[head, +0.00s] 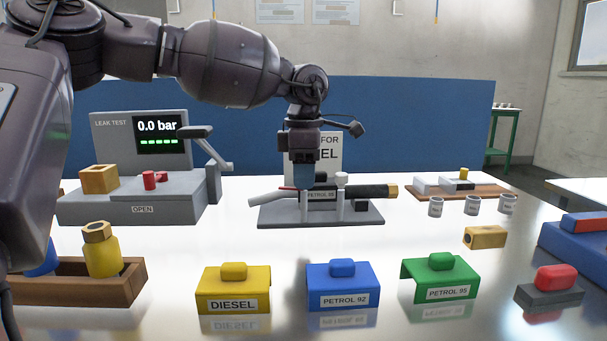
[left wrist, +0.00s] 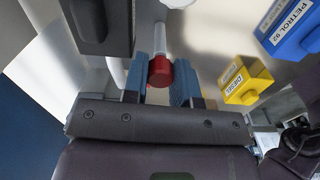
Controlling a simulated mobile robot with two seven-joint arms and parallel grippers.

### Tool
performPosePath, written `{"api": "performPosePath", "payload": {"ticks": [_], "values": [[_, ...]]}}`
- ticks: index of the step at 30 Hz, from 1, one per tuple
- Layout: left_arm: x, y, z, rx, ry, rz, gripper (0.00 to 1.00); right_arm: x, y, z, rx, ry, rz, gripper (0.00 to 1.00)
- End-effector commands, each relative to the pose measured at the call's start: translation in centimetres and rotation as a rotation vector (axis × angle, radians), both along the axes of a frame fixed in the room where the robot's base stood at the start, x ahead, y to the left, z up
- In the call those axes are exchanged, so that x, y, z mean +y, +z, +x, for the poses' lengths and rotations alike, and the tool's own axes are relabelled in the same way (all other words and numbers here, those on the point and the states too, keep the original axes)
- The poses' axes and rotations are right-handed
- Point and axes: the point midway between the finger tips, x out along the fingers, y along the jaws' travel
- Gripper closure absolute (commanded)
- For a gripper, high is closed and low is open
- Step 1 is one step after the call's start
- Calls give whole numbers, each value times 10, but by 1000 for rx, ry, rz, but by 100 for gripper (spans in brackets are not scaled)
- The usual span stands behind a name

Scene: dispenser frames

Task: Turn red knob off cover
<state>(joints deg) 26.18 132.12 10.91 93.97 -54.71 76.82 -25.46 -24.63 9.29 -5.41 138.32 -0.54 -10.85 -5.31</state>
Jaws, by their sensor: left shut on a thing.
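My left gripper (head: 303,184) points down over the grey dispenser frame (head: 360,217) in the middle of the table. In the left wrist view the blue fingers of my left gripper (left wrist: 160,75) are shut on a red knob (left wrist: 159,71). The knob sits at the end of a pale rod (left wrist: 161,40). In the head view only a thin red strip (head: 288,188) shows beside the fingers. My right gripper is not in view.
A leak test unit (head: 110,208) stands at left. A wooden tray (head: 75,290) is at front left. Yellow (head: 210,279), blue (head: 318,279) and green (head: 415,271) covers stand in front. A brass block (head: 485,237) and a red-topped block (head: 548,295) are at right.

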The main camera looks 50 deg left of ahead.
Motion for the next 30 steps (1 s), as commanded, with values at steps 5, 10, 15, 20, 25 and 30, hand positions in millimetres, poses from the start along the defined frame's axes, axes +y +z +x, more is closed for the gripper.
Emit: {"api": "performPosePath", "payload": {"ticks": [5,10,15,20,25,30], "values": [[0,0,0,1,49,-1,98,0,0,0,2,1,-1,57],[0,-1,0,1,66,-1,98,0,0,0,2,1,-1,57],[0,-1,0,1,69,-1,98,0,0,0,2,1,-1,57],[0,-1,0,1,69,-1,98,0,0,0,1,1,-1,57],[0,-1,0,1,68,0,53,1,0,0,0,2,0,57],[0,0,0,1,68,-1,48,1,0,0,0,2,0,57]]}}
